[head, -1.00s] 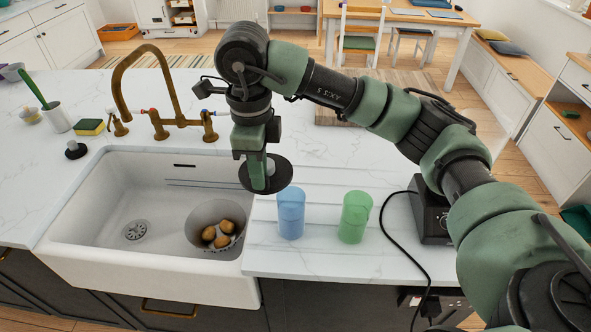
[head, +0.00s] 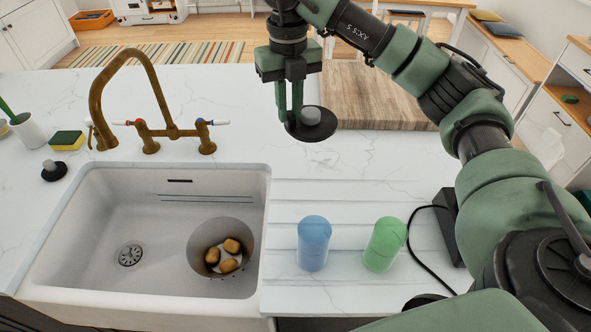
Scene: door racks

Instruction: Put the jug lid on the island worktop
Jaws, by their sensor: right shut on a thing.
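The jug lid (head: 322,130) is a dark round disc with a grey knob on top. It is in the head view, behind the blue tumbler and in front of the wooden board. My right gripper (head: 290,118) points down with its fingers shut on the lid at its left side. The lid looks roughly level and low over the island worktop (head: 390,165); I cannot tell whether it touches the surface. The white marble-look worktop surrounds the sink. My left gripper is not in view.
A white sink (head: 110,215) with a bowl of potatoes (head: 222,248) is at left, a brass tap (head: 165,130) behind it. A blue tumbler (head: 313,243) and green tumbler (head: 384,244) stand in front. A wooden board (head: 375,95) lies behind. A black cord (head: 415,245) runs at right.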

